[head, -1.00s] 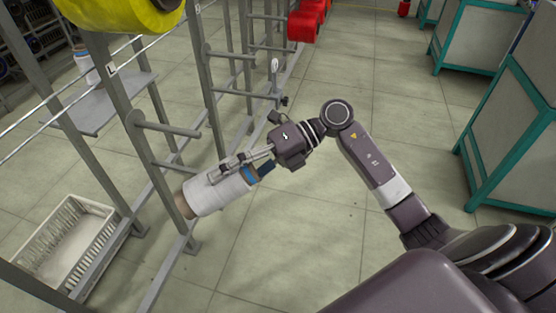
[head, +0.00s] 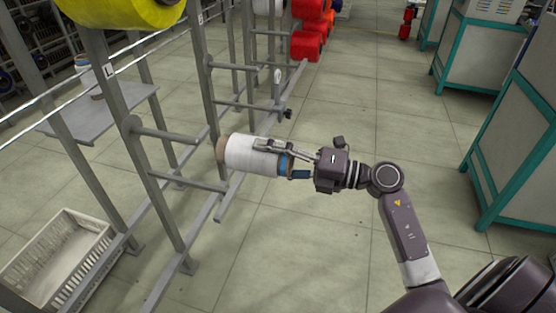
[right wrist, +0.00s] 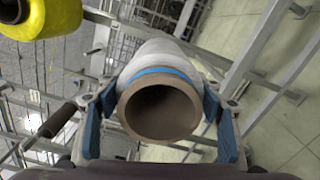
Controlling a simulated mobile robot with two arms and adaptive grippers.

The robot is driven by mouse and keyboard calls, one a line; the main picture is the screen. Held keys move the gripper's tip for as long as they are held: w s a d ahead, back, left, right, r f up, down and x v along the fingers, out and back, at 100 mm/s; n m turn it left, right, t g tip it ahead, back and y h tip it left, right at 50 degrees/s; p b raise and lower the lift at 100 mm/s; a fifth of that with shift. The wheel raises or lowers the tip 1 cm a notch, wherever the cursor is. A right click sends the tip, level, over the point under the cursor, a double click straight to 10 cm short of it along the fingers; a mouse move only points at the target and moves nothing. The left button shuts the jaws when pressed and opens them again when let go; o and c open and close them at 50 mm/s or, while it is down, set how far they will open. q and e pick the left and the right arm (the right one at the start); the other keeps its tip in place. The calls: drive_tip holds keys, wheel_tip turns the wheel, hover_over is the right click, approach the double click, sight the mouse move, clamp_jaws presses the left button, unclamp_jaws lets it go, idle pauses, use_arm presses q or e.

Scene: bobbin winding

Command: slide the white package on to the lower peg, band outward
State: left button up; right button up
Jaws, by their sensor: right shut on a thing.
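The white package (head: 252,153) is wound on a brown tube and lies nearly level in the head view. Its blue band (head: 284,164) is at the end towards my right wrist; the bare tube end points left towards the rack. My right gripper (head: 275,157) is shut around the band end. In the right wrist view, blue-padded fingers flank the package (right wrist: 163,78), with the open tube mouth and band facing the camera. The lower peg (head: 188,181) and upper peg (head: 165,135) stick out from a grey post, both empty. The package appears apart from them. My left gripper is out of view.
A yellow package (head: 125,8) hangs at the upper left. A white basket (head: 62,257) stands on the floor at lower left. Red packages (head: 306,30) hang farther along the rack. The floor right of the rack is clear up to teal-framed cabinets (head: 520,130).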

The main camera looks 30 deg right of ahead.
drive_tip(key=x, duration=0.4)
drive_tip(key=shift+d, duration=0.1)
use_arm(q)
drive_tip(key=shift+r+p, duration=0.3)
use_arm(e)
drive_tip(key=shift+s+r, duration=0.1)
drive_tip(key=shift+a, duration=0.3)
drive_tip(key=shift+p+x, duration=0.4)
drive_tip(key=shift+x, duration=0.6)
drive_tip(key=shift+w+a, duration=0.4)
drive_tip(key=shift+w, duration=0.25)
drive_tip(key=shift+w+a+p, duration=0.3)
drive_tip(key=shift+w+p, duration=0.05)
drive_tip(key=shift+p, duration=0.05)
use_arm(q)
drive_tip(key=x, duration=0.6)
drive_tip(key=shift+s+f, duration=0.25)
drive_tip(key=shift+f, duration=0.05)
use_arm(e)
drive_tip(key=shift+w+a, duration=0.45)
